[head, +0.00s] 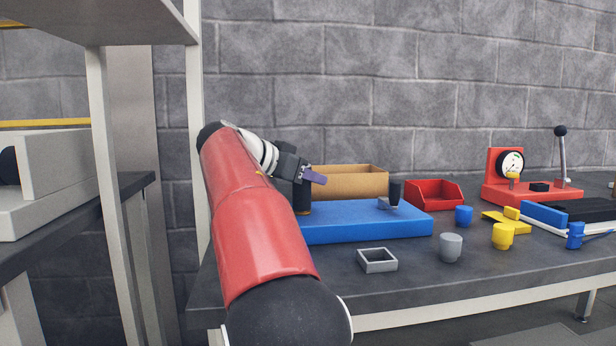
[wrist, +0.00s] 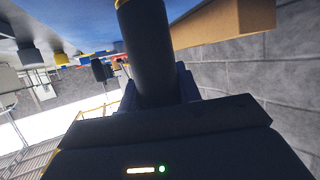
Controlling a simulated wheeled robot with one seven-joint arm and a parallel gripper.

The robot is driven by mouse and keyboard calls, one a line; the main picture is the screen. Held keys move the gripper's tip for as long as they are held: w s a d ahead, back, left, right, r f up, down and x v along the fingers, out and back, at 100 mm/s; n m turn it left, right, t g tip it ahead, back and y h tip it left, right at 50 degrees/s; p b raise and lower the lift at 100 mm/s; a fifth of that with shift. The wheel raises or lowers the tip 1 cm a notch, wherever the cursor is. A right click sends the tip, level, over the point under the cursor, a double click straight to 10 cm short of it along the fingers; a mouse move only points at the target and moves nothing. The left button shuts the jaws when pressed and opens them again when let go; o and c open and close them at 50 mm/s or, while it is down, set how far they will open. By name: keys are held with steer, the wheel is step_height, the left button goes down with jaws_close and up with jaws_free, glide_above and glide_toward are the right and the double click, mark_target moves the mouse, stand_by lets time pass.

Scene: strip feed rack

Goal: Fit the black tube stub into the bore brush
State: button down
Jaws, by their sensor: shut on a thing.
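The black tube stub (head: 302,198) hangs roughly upright below my gripper (head: 302,178), at the left end of the blue block (head: 345,226). Its lower end shows a thin tan band. In the wrist view the tube (wrist: 148,45) is a dark cylinder running up between the fingers of my gripper (wrist: 157,95), which is shut on it. I cannot tell whether its lower end touches anything. A dark upright piece (head: 396,192) with a small grey part beside it stands on the blue block towards the right. I cannot tell for certain which thing is the bore brush.
A cardboard box (head: 350,181) and a red bin (head: 434,194) stand behind the block. A grey square frame (head: 377,260) and grey, yellow and blue cups (head: 451,247) are in front and right. A red gauge press (head: 530,190) stands far right. A shelf post (head: 196,120) is left.

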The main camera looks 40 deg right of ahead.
steer(key=shift+f, duration=0.2)
steer(key=c, duration=0.9)
jaws_free()
steer(key=v, duration=0.8)
steer(key=shift+d, duration=0.1)
